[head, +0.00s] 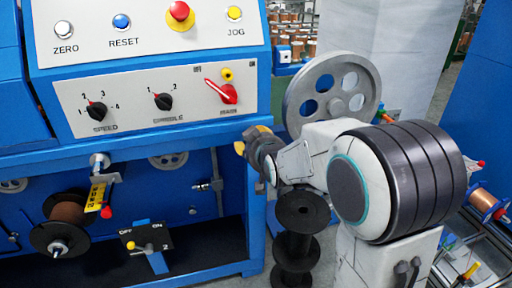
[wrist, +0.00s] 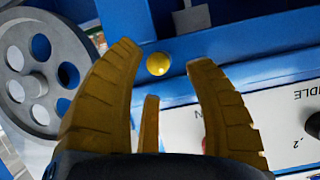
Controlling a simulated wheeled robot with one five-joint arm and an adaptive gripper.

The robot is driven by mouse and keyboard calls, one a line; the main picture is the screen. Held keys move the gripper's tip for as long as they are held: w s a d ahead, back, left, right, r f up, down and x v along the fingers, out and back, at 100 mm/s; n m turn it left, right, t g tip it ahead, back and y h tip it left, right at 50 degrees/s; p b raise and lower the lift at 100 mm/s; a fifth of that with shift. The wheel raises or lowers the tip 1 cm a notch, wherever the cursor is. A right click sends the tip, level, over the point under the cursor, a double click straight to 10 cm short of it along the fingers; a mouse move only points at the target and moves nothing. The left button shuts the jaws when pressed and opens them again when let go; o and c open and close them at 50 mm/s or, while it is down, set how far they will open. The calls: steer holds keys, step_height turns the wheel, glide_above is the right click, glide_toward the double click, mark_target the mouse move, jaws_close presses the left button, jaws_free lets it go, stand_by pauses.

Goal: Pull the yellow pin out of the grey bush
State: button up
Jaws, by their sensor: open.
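A round yellow knob, which looks like the head of the yellow pin (wrist: 158,64), shows in the wrist view against the blue machine frame. It lies between my two upper fingertips, seemingly beyond them; I cannot tell the distance. The grey bush cannot be made out behind it. My gripper (wrist: 161,57) is open and empty, with yellow ribbed fingers on both sides of the knob and a third finger lower. In the head view my gripper (head: 251,139) is at the machine's right corner, below the red switch, and seems to hide the pin and bush.
A grey spoked pulley (head: 333,93) stands close to the right of my gripper. Black spools (head: 303,212) stand below it.

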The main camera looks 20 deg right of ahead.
steer(key=shift+x, duration=1.2)
steer(key=shift+o, duration=0.3)
steer(key=shift+r, duration=0.1)
jaws_close()
